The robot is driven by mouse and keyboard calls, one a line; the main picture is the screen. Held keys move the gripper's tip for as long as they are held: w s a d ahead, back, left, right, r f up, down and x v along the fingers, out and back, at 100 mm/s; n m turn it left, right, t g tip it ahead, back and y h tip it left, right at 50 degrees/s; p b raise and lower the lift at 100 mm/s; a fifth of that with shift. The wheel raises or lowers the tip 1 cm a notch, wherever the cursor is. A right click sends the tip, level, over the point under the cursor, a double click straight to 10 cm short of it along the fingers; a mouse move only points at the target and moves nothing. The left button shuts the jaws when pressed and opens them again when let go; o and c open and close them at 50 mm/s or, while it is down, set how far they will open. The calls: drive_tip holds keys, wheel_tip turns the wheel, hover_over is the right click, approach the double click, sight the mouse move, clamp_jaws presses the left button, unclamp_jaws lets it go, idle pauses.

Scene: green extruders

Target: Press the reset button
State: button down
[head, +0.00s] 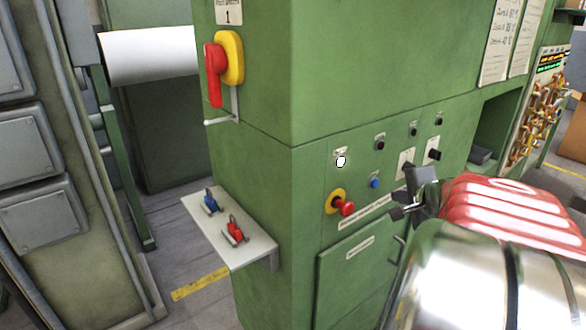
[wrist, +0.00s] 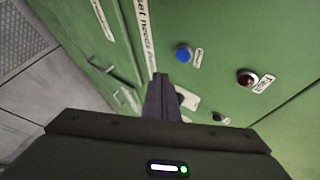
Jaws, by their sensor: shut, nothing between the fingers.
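A small blue button (head: 374,182) sits on the green cabinet's front panel, right of a red mushroom button (head: 345,207) on a yellow ring. The blue button also shows in the wrist view (wrist: 183,53), above and right of the fingertips, with a small label beside it that I cannot read. My gripper (head: 408,194) is shut and empty, to the right of the blue button in the head view. In the wrist view its fingers (wrist: 161,82) point up toward the panel. I cannot tell the exact gap between the fingertips and the panel.
A white button (head: 341,161) and several dark knobs are on the same panel. A red rotary handle (head: 214,75) on a yellow plate is on the left face. A shelf (head: 262,250) holding a blue and a red padlock juts out at lower left.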

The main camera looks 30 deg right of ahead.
drive_tip(key=shift+s, duration=0.85)
